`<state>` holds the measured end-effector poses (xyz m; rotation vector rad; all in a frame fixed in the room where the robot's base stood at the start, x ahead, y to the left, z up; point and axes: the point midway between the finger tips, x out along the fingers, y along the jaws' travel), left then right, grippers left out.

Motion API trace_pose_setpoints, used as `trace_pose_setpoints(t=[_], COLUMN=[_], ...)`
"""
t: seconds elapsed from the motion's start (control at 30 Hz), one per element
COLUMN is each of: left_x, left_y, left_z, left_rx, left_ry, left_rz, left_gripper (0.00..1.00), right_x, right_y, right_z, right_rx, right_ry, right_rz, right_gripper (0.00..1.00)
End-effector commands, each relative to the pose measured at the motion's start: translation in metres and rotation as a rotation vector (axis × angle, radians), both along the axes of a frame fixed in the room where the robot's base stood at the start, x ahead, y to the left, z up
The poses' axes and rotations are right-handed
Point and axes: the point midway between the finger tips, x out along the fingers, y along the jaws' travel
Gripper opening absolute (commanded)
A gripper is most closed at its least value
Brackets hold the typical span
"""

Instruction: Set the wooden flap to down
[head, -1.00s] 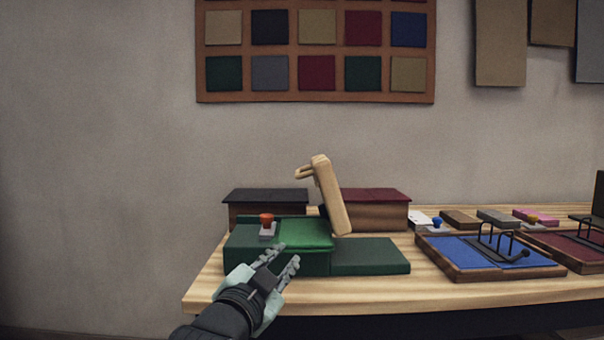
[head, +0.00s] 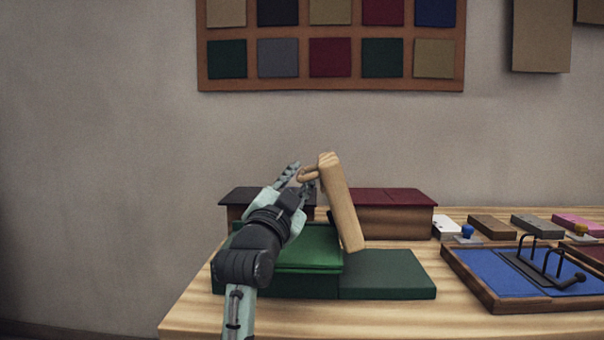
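The wooden flap (head: 341,205) is a pale wooden slab standing nearly upright, tilted slightly, at the right side of the green box (head: 310,249). Its wooden handle (head: 308,175) sticks out to the left near the top. My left gripper (head: 299,176) is raised above the green box, pointing up at the handle. Its fingers look spread apart, with the handle beside or between the tips; I cannot tell whether they touch it. My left arm hides part of the box and the red knob seen before. My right gripper is not in view.
A flat green pad (head: 388,276) lies right of the box. A dark-lidded box and a red-lidded box (head: 393,212) stand behind. A blue tray (head: 510,277) with black wire hoops and several small blocks are at the right.

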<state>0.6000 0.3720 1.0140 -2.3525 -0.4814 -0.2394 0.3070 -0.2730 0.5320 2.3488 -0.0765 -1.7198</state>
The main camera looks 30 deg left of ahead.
Motion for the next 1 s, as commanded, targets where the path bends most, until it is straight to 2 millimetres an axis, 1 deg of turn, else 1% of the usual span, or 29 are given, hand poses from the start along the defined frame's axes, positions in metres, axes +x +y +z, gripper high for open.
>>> trace_pose_setpoints(t=[0.07,0.17,0.43,0.47,0.6,1.0], left_x=[0.0078,0.0128,0.0145,0.0145,0.0143,0.0144], left_y=[0.0024,0.0039,0.0043,0.0043,0.0043,0.0043], left_z=[0.0032,0.005,0.0048,0.0048,0.0047,0.005], left_rx=[0.0,0.0,0.0,0.0,0.0,0.0], left_ry=[-0.001,-0.001,0.0,0.0,0.0,0.0], left_rz=[0.001,0.0,0.0,0.0,0.0,0.0], left_gripper=[0.2,0.2,0.2,0.17,0.0,0.0], right_x=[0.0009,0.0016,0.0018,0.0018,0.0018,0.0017], right_y=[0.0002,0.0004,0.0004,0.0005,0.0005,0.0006], right_z=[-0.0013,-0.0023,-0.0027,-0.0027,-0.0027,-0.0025], right_rx=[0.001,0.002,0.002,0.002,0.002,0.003], right_ry=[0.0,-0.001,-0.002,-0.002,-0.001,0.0], right_rz=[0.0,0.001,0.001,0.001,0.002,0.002], right_gripper=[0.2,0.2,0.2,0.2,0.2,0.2])
